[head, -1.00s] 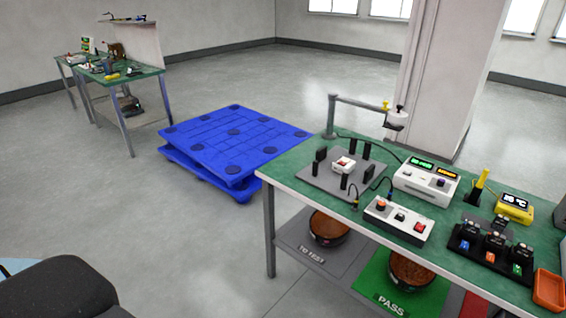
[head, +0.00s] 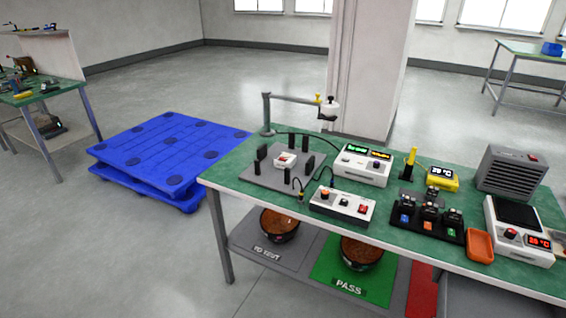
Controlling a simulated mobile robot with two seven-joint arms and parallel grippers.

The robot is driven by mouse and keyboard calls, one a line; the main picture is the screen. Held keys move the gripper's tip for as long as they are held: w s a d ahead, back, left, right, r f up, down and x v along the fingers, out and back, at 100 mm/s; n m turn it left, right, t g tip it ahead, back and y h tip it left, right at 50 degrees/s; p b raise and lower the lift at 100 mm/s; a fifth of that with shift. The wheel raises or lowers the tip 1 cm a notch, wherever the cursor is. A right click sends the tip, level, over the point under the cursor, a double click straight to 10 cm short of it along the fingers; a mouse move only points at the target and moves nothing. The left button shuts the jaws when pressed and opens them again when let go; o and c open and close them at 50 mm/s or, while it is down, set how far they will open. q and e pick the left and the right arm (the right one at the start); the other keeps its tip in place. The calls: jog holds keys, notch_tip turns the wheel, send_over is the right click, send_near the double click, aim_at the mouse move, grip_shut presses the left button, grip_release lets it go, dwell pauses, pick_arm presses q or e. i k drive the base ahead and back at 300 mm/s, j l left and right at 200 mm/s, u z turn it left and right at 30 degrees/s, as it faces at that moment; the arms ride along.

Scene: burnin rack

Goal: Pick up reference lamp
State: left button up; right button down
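No thing in the head view is clearly marked as the reference lamp, and I cannot tell which one it is. A jointed arm with a white and black head (head: 328,108) stands at the back left of the green bench (head: 393,208). A small white piece with a red mark (head: 285,160) sits on a grey plate (head: 262,176) among several black posts. A black holder (head: 420,232) carries several small dark units with blue, orange and green marks. Neither of my grippers is in view.
On the bench are a white display unit (head: 361,166), a button box (head: 342,206), an orange tray (head: 480,246), a grey vented box (head: 512,171) and a white hot plate (head: 519,232). Bowls (head: 280,225) stand on the lower shelf. A blue pallet (head: 165,150) lies left; floor is clear in front-left.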

aim_at(291, 159)
jog(key=i+j+z, duration=0.1)
jog(key=i+j, duration=0.55)
jog(key=j, duration=0.2)
jog(key=i+j+z, duration=0.15)
jog(key=i+j, duration=0.45)
jog(key=j, duration=0.3)
jog(key=l+z, duration=0.05)
